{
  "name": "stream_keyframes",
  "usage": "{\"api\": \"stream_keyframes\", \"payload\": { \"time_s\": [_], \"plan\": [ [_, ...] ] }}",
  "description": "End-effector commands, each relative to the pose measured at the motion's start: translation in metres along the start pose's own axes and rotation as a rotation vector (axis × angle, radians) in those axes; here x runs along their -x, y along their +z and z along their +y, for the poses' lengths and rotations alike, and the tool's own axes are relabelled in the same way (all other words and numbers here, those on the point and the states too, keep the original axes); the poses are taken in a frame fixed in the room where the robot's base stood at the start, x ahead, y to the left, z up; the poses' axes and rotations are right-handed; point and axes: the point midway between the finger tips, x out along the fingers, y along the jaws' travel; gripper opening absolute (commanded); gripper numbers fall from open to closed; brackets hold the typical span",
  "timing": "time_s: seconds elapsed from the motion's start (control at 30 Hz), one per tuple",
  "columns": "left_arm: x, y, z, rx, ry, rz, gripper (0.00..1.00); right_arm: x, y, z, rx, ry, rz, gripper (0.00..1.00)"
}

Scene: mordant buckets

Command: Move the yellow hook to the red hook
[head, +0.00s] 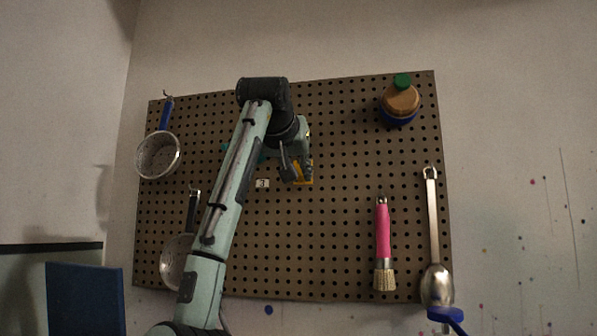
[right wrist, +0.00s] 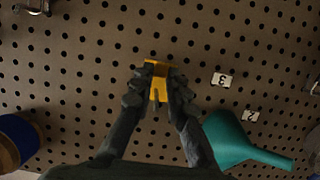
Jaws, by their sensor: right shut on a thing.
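The yellow hook (right wrist: 158,82) is between the fingertips of my right gripper (right wrist: 157,84) in the right wrist view, against the brown pegboard. My right gripper (head: 299,172) is shut on it. In the head view the yellow hook (head: 306,181) shows partly, near the middle of the pegboard (head: 340,130). Whether it is seated in the holes or just off the board, I cannot tell. I cannot make out a red hook in either view; my right arm covers part of the board. My left gripper is not in view.
A white tag marked 3 (head: 262,183) and a teal funnel (right wrist: 233,143) are close by. A strainer (head: 158,156) and a skimmer (head: 177,262) hang left. A pink brush (head: 382,235), a spoon (head: 434,230) and a green-capped jar (head: 402,100) are right. The board's lower middle is bare.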

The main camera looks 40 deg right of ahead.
Motion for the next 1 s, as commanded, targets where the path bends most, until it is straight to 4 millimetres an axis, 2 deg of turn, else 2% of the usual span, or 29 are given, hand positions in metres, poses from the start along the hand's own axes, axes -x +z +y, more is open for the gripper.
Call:
{"api": "stream_keyframes", "payload": {
  "time_s": [0.7,0.73,0.8,0.9,1.0],
  "plan": [
    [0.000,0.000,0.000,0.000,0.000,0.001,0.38,-0.017,-0.006,0.000,0.000,0.000,0.000,0.00],
    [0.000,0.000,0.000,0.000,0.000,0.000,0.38,-0.017,-0.006,0.000,0.000,0.000,0.001,0.17],
    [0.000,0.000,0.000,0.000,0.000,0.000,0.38,-0.017,-0.006,0.000,0.000,0.000,0.001,0.26],
    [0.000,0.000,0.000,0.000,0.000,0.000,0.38,-0.017,-0.005,0.000,0.000,0.000,0.000,0.38],
    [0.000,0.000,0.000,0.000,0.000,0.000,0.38,-0.017,-0.005,0.000,0.000,0.000,0.000,0.39]
  ]
}}
